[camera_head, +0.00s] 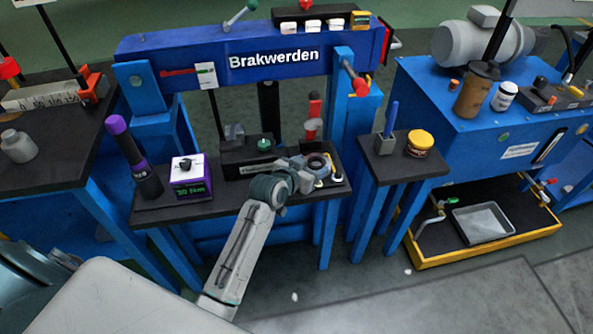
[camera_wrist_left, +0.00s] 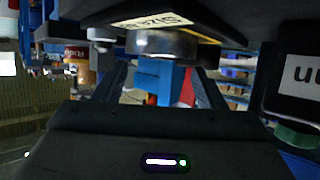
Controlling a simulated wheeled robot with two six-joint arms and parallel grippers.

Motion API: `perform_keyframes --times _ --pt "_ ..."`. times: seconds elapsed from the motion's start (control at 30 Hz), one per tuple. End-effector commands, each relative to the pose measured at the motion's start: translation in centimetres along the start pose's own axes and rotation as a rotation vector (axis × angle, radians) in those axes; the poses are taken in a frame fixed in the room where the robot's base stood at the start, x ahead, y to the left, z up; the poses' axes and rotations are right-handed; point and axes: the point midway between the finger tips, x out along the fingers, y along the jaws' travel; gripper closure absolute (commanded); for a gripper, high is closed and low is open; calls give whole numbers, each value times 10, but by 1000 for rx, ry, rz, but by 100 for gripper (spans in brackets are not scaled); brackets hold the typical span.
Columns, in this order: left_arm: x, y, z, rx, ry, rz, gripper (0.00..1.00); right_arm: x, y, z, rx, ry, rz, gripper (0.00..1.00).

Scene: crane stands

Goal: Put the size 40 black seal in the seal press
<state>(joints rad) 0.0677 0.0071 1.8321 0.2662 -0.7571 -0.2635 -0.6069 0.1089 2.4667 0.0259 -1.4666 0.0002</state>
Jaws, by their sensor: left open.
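The left arm reaches up from the bottom of the head view to the front of the small black-topped table. My left gripper (camera_head: 312,178) is open at the table's right end. Beside it lies a dark ring-shaped part (camera_head: 318,162) on a dark tray (camera_head: 341,189); I cannot read its size. In the left wrist view a round metal and dark part (camera_wrist_left: 160,42) is close, below a pale label (camera_wrist_left: 150,20) starting with "Size"; the rest is unreadable. A red-handled device (camera_head: 313,124) stands behind the gripper; I cannot tell whether it is the seal press. The right gripper is not in view.
A low black block with a green knob (camera_head: 264,145) is in the middle. The blue Brakwerden beam (camera_head: 200,50) hangs above.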

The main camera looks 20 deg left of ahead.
Motion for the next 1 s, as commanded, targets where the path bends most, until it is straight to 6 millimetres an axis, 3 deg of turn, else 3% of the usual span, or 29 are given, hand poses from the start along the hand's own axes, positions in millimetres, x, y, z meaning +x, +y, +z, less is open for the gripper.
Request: perform_keyframes --times 0.1,0.33,0.5,0.73,0.87,1.0 --pt "-30 0 -3 2 5 -1 36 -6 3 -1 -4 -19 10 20" --pt "-75 0 -4 3 9 -1 36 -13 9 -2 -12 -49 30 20" --pt "-92 0 -4 3 11 -1 36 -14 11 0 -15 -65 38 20" --pt "-98 0 -2 2 2 -2 36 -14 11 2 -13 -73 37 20" --pt "-123 4 34 6 -122 -9 36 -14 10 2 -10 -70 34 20" --pt "-187 8 103 5 -392 -44 36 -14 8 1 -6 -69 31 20"
